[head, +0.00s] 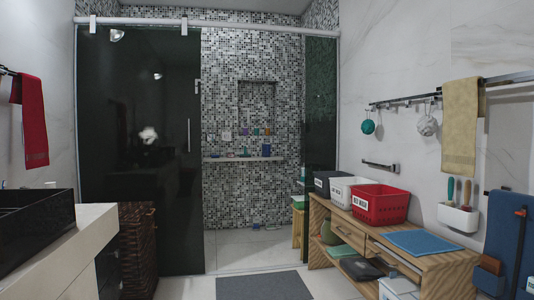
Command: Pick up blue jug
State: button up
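I cannot make out a blue jug with certainty in the head view. Small blue items (266,150) stand among colored bottles on the ledge in the shower, too small to tell what they are. A tall flat blue object (508,238) is at the right edge, partly cut off, and does not look like a jug. My gripper is not in view.
A wooden bench (440,261) along the right wall carries a black basket, a white basket (347,190), a red basket (380,204) and a folded blue cloth (421,242). A counter (75,245) with a black basin (38,226) is left. A grey mat (263,287) lies on the floor between.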

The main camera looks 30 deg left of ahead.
aim_at(266, 148)
jog(key=u, duration=0.4)
jog(key=i, duration=1.7)
jog(key=u, duration=0.9)
jog(key=i, duration=1.85)
jog(key=u, duration=0.35)
jog(key=i, duration=1.85)
jog(key=z, duration=0.2)
jog(key=i, duration=1.8)
jog(key=z, duration=0.25)
